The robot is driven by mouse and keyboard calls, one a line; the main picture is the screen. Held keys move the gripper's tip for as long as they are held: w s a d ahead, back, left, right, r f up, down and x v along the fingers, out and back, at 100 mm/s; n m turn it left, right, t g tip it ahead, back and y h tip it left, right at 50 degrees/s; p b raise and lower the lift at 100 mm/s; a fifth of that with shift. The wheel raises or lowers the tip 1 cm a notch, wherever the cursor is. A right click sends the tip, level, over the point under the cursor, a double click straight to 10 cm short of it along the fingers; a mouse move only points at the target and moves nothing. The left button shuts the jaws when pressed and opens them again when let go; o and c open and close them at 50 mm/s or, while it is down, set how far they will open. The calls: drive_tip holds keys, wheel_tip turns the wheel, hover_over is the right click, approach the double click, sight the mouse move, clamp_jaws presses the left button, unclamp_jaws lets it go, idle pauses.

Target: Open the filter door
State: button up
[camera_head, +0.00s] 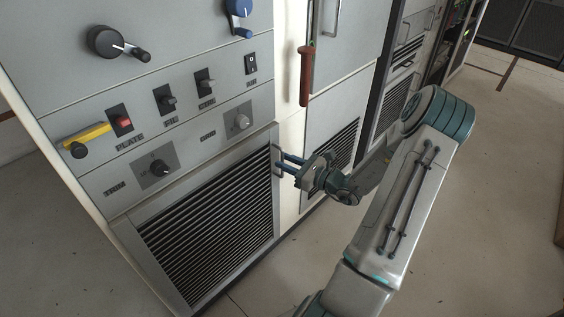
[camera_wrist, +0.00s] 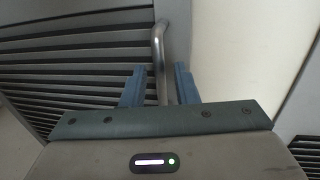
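The filter door (camera_head: 208,232) is a grey panel with dark slanted louvres, low on the front of the grey cabinet. It looks closed, flush with the cabinet. Its metal bar handle (camera_head: 277,160) is at its upper right edge. In the wrist view the louvres (camera_wrist: 75,50) are on the left and the handle (camera_wrist: 160,65) runs down the middle. My gripper (camera_head: 285,162) reaches the handle from the right. Its two blue fingers (camera_wrist: 160,88) stand on either side of the bar, with gaps showing. The lower end of the handle is hidden behind my gripper.
Above the door is a control panel with a yellow lever (camera_head: 87,136), a trim knob (camera_head: 157,168) and several switches. A red-brown handle (camera_head: 306,76) is on the cabinet to the right. The floor (camera_head: 480,220) to the right is clear.

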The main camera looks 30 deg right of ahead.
drive_tip(key=shift+x, duration=0.95)
drive_tip(key=shift+c, duration=0.4)
clamp_jaws()
